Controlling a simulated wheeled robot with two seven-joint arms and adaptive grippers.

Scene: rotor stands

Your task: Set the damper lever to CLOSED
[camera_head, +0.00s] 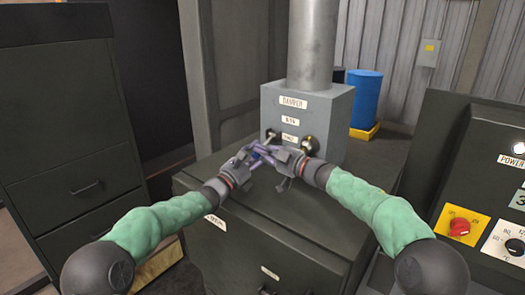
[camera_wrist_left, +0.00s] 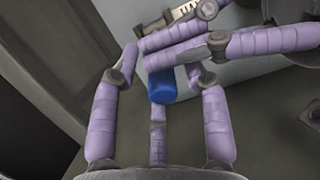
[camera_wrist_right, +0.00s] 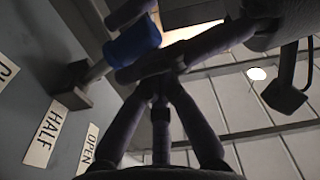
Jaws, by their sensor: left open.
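The grey damper box (camera_head: 343,125) stands on the dark cabinet, with DAMPER on its upper label. In the right wrist view a dark lever (camera_wrist_right: 95,75) runs from a block near the HALF label (camera_wrist_right: 44,134) to a blue grip (camera_wrist_right: 132,42). I cannot tell its exact setting. The blue grip also shows in the left wrist view (camera_wrist_left: 161,85), between the spread purple fingers of my open left gripper (camera_wrist_left: 157,80). My right gripper (camera_wrist_right: 160,82) has its fingers close together beside the grip, crossing near the left fingers. Whether it is shut is unclear.
An OPEN label (camera_wrist_right: 88,148) sits beside HALF; another label is cut off. A grey pipe (camera_head: 312,45) rises from the box. The cabinet top (camera_head: 215,165) is clear around it. A control panel (camera_head: 488,195) stands right, a dark drawer cabinet (camera_head: 65,130) left, a blue barrel (camera_head: 366,98) behind.

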